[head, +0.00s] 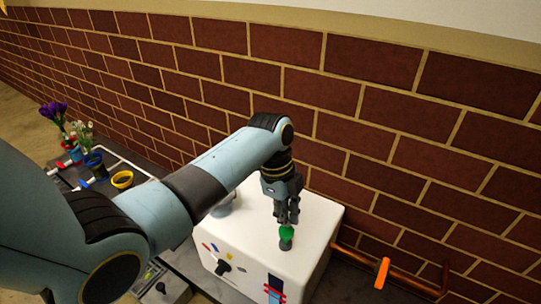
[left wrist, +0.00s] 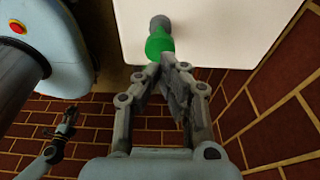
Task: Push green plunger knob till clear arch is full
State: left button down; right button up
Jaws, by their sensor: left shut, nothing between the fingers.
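The green plunger knob (head: 286,231) stands upright on a grey base on top of a white box (head: 318,232). It also shows in the left wrist view (left wrist: 159,44). My left gripper (head: 287,218) is shut and empty, pointing down directly over the knob. Its fingertips (left wrist: 166,62) appear at the knob's green part; I cannot tell if they press on it. I cannot make out the clear arch; my left arm covers part of the box top. A jointed arm end (left wrist: 55,148), apparently my right gripper, shows small in the left wrist view, its jaws unclear.
A brick wall (head: 440,150) rises close behind the box. A copper pipe (head: 350,255) with an orange handle (head: 382,273) runs along the right. Flowers (head: 55,112) and a yellow pot (head: 122,180) stand at the left. The box front has coloured marks and a black knob (head: 223,267).

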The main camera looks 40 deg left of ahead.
aim_at(286, 230)
pick_arm(q)
jog(key=shift+f, duration=0.1)
pick_arm(e)
jog(key=shift+f, duration=0.1)
pick_arm(q)
jog(key=shift+f+b, duration=1.3)
jog(key=shift+f, duration=1)
pick_arm(e)
jog(key=shift+s+f, duration=0.3)
jog(key=shift+f, duration=0.35)
jog(key=shift+s+f, duration=0.3)
jog(key=shift+f, duration=0.3)
pick_arm(q)
jog(key=shift+r, duration=0.15)
pick_arm(e)
jog(key=shift+r, duration=0.1)
pick_arm(q)
jog(key=shift+r+p, duration=2.15)
jog(key=shift+p, duration=0.2)
pick_arm(e)
jog(key=shift+w+r, duration=0.35)
jog(key=shift+r, duration=0.4)
jog(key=shift+w+r, duration=0.35)
jog(key=shift+r, duration=0.45)
jog(key=shift+w+r, duration=0.35)
jog(key=shift+r, duration=0.4)
pick_arm(q)
jog(key=shift+r, duration=0.1)
